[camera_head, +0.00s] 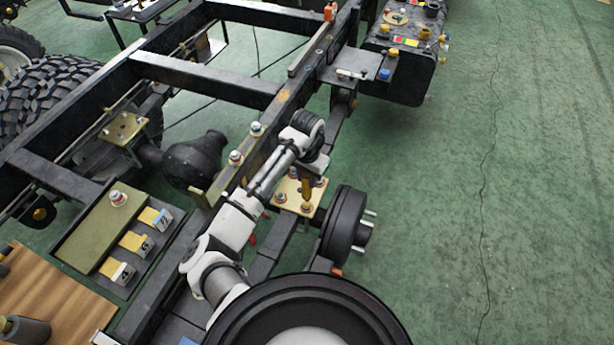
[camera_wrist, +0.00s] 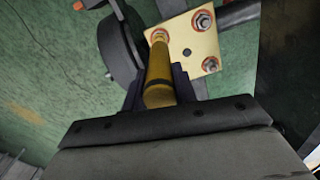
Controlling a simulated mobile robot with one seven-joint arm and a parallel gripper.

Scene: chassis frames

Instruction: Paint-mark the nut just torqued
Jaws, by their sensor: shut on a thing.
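My gripper (camera_wrist: 160,93) is shut on a yellow-brown paint marker (camera_wrist: 159,68), which points away from the wrist. The marker (camera_head: 306,188) also shows in the head view, hanging down over a pale yellow plate (camera_head: 293,190). In the wrist view the plate (camera_wrist: 188,46) carries a nut (camera_wrist: 203,20) at its far edge and another nut (camera_wrist: 210,65) at its right, each with a reddish ring around it. A third nut (camera_wrist: 158,35) sits right at the marker's tip; I cannot tell whether they touch. Any fourth corner is hidden behind the marker and gripper.
A dark wheel hub (camera_head: 345,225) stands close to the right of the plate. The black chassis rail (camera_head: 285,105) runs beside my arm. A tray (camera_head: 108,228) with numbered yellow blocks lies at left. Green floor at right is clear.

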